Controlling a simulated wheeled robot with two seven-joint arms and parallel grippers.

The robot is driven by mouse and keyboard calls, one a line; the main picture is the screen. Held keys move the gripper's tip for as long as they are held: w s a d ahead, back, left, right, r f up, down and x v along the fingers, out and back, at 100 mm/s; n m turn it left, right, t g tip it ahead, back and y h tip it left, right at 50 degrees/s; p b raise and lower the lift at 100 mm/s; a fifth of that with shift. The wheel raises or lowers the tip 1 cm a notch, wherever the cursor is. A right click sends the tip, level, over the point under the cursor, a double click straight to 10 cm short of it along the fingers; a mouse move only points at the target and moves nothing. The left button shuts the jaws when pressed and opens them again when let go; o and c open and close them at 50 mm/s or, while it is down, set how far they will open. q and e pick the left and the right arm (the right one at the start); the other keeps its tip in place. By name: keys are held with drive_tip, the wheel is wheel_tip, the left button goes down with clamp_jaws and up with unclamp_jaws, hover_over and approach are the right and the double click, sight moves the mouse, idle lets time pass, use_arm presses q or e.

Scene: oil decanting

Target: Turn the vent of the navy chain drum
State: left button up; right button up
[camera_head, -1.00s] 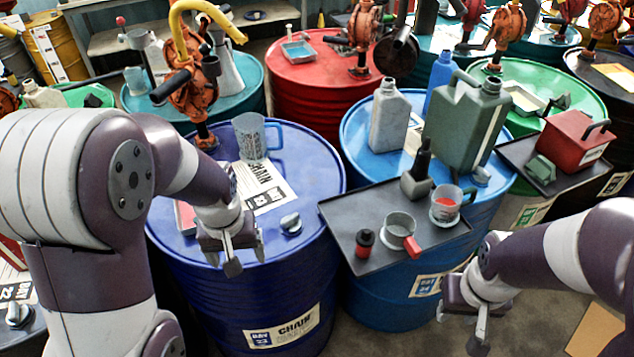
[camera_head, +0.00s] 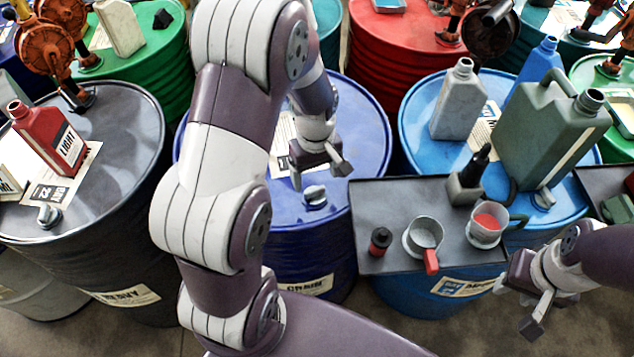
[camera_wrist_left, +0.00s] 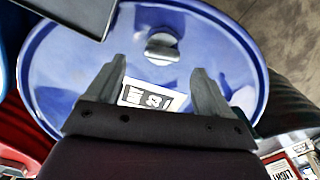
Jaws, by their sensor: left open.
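The navy chain drum (camera_head: 365,125) stands in the middle of the head view, partly hidden behind my left arm. Its vent, a silver knob (camera_head: 315,196), sits on the top near the front edge. In the left wrist view the vent (camera_wrist_left: 162,48) lies just beyond and between the fingertips, not held. My left gripper (camera_head: 320,174) is open above the drum top, close behind the vent; its two fingers (camera_wrist_left: 158,70) are apart in the wrist view. My right gripper (camera_head: 518,308) hangs at the lower right, away from the drum, its fingers apart and empty.
A dark tray (camera_head: 375,205) with a cup, a measuring jug and small items juts close to the drum's right side. A blue drum (camera_head: 415,110) carries jerrycans. A grey drum (camera_head: 125,120) with a red bottle (camera_head: 48,138) stands left.

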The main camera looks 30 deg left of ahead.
sight(314, 189)
use_arm(q)
drive_tip(key=f, duration=0.4)
drive_tip(key=shift+s+a+f, duration=0.2)
drive_tip(key=shift+s+f, duration=0.05)
drive_tip(key=shift+f, duration=0.1)
drive_tip(key=shift+w+d, duration=0.1)
drive_tip(key=shift+w, duration=0.05)
drive_tip(key=shift+c, duration=0.3)
drive_tip(key=c, duration=1)
